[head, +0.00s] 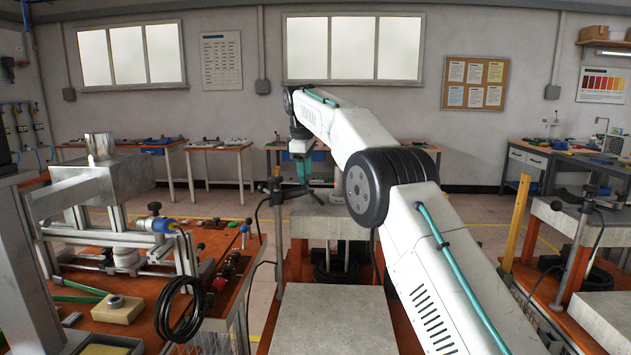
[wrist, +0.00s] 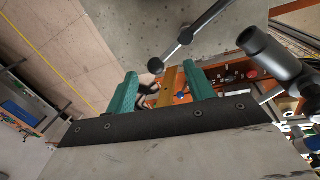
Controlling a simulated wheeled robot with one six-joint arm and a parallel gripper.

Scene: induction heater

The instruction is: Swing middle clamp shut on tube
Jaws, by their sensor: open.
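My gripper (head: 303,178) is at the end of my arm, above the middle grey-topped stand (head: 312,222) in the head view. In the wrist view its two teal fingers (wrist: 163,88) are apart, with nothing held between them. A dark clamp-like post with a thin handle (head: 277,190) stands at the left of the middle stand, close to my fingers. In the wrist view a metal bar with black ball ends (wrist: 188,38) lies beyond the fingers, beside a thick black cylinder (wrist: 268,55). I cannot clearly make out the tube or whether the clamp touches it.
A similar stand (head: 590,222) with a dark post is at the right. At the left, a frame with a metal box (head: 103,182) stands on an orange bench beside coiled black cable (head: 178,312). A grey slab (head: 330,318) lies in front. A yellow upright (head: 516,218) stands right.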

